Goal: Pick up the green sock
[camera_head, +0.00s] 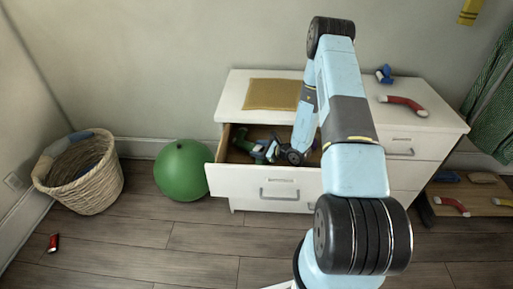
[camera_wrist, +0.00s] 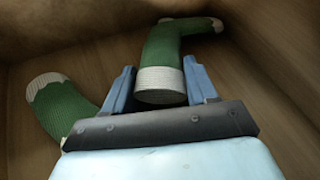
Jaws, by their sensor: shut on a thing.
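My gripper (camera_head: 268,150) reaches down into the open top left drawer (camera_head: 265,182) of the white dresser. In the wrist view, my gripper (camera_wrist: 158,68) is shut on a green sock (camera_wrist: 170,45) with a pale cuff and toe; the cuff end sits between the fingers. A second green sock (camera_wrist: 62,108) with a pale toe lies to the left, outside the left finger and partly hidden by the gripper. In the head view, a green sock (camera_head: 240,138) shows at the drawer's left end; I cannot tell which of the two it is.
A yellow cloth (camera_head: 272,94), a red sock (camera_head: 402,104) and a blue item (camera_head: 384,74) lie on the dresser top (camera_head: 440,120). A green ball (camera_head: 182,170) and wicker basket (camera_head: 90,185) stand left. A low wooden shelf (camera_head: 480,190) with several items is right.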

